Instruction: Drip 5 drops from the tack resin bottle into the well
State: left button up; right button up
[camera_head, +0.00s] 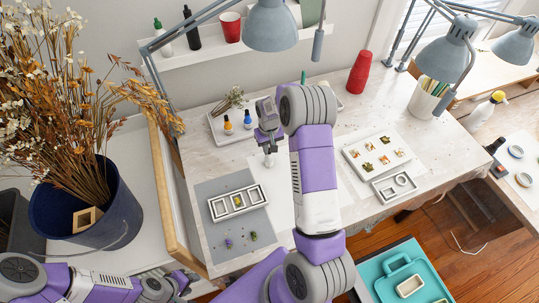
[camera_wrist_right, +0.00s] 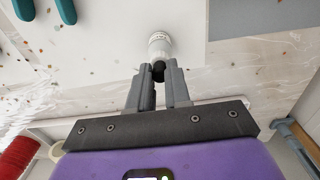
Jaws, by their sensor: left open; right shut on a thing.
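A small white bottle with a dark end, which I take for the tack resin bottle (camera_head: 269,160), is just below my right gripper (camera_head: 267,138). In the right wrist view the right gripper (camera_wrist_right: 158,75) is shut on its dark end, and the pale body of the bottle (camera_wrist_right: 160,46) extends beyond the fingertips. Its label cannot be read. My left gripper (camera_head: 183,284) is open and empty at the lower left, away from the mould.
White trays (camera_head: 352,154) with small pieces lie to the right. Small coloured bits (camera_head: 253,236) lie on the mat (camera_head: 208,238). A red cup stack (camera_head: 360,72) stands behind.

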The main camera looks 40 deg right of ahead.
jog(key=shift+r, duration=0.15)
jog(key=shift+r+p, duration=0.3)
jog(key=shift+r, duration=0.15)
jog(key=shift+r, duration=0.1)
dwell(0.4)
notch_tip(320, 180, up, 8)
jog(key=p, duration=0.5)
